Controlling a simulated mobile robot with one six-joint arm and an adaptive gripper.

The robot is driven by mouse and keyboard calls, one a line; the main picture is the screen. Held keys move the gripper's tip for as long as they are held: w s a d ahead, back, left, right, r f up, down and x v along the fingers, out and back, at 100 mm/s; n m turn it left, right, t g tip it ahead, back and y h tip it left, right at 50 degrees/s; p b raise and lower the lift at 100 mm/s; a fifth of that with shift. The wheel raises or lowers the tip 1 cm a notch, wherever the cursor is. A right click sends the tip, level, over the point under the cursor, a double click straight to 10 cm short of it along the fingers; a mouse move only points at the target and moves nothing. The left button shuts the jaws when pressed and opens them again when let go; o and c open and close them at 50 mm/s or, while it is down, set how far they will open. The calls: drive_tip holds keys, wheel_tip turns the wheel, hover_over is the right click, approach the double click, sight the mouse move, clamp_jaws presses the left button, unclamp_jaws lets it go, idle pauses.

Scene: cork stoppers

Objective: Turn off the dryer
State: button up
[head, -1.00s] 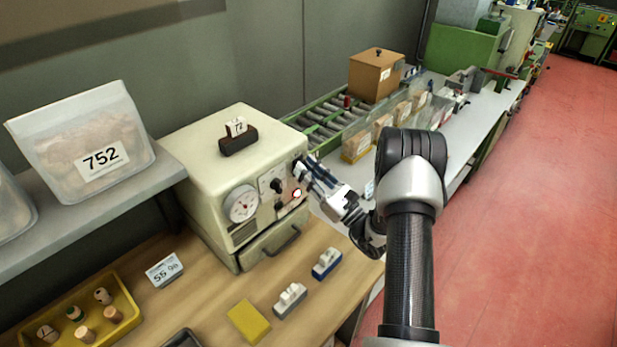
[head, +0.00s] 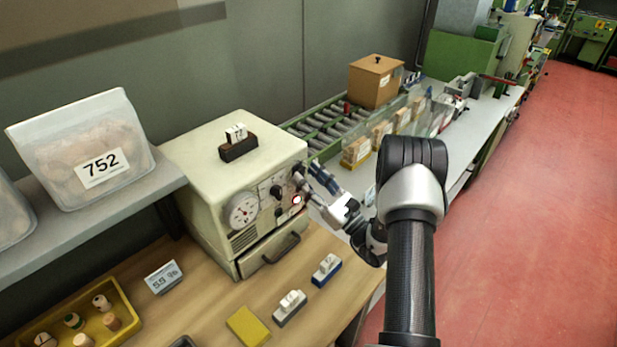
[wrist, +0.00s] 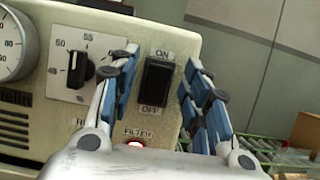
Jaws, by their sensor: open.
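The dryer (head: 210,160) is a cream box on the wooden bench, with a round dial, a knob and a front drawer. Its black rocker switch (wrist: 156,84) shows in the wrist view, with ON printed above and OFF below. A lit lamp (wrist: 137,144) labelled FILTER is below the switch; it also glows in the head view (head: 297,199). My gripper (wrist: 161,75) is open, its blue-padded fingers on either side of the switch, with nothing between them but the panel behind. In the head view my gripper (head: 310,181) is at the panel's right side; contact cannot be told.
A knob (wrist: 79,70) with a printed scale is left of the fingers. A dark block with a number tag (head: 238,147) sits on the dryer. A yellow tray (head: 125,325) of corks and a yellow block (head: 248,327) lie on the bench. The red floor at right is clear.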

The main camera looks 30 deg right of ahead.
drive_tip(key=v, duration=1.1)
drive_tip(key=shift+s, duration=0.3)
drive_tip(key=shift+f, duration=0.1)
